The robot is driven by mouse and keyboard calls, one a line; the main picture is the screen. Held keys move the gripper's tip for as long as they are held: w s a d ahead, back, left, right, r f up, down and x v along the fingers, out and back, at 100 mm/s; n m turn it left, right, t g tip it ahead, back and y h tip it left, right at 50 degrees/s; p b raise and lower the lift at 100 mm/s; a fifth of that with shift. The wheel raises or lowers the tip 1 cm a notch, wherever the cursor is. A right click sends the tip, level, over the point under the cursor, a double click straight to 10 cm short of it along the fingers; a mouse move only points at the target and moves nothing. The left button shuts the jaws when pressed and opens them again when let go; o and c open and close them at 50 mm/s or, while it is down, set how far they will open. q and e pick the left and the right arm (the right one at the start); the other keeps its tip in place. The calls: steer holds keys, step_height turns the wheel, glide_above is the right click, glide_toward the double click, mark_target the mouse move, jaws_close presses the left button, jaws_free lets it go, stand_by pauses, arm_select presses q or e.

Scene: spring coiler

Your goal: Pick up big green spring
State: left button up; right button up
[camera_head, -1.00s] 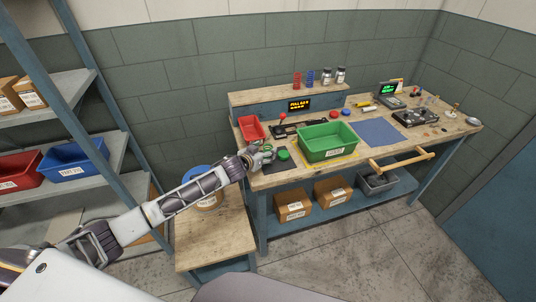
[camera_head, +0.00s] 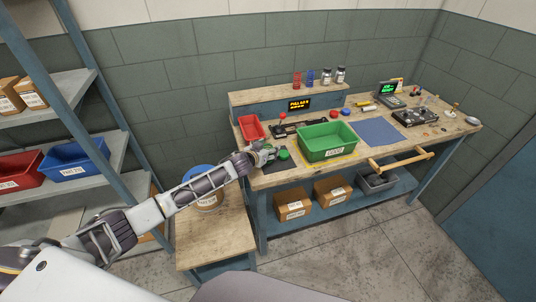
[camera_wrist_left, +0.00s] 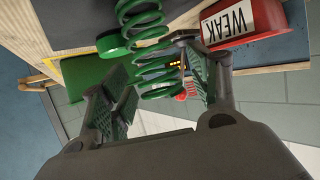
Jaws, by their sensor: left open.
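The big green spring (camera_wrist_left: 142,18) shows close up in the left wrist view, running down from the top edge to between my left fingers. My left gripper (camera_wrist_left: 158,68) is open, with one finger on each side of the spring's lower coils. I cannot tell whether either finger touches it. In the head view, my left gripper (camera_head: 266,153) is low over the left end of the workbench (camera_head: 362,165), beside a round green button (camera_head: 284,154). The spring is mostly hidden by the gripper there. My right gripper is not in view.
A red bin (camera_head: 251,127) stands just behind my left gripper; its WEAK label shows in the wrist view. A green bin (camera_head: 327,153) stands to the right, before a blue mat (camera_head: 378,131).

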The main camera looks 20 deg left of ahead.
arm_select(q)
steer(key=c, duration=1.2)
steer(key=shift+r, duration=0.1)
step_height(320, 180, up, 10)
stand_by(0.5)
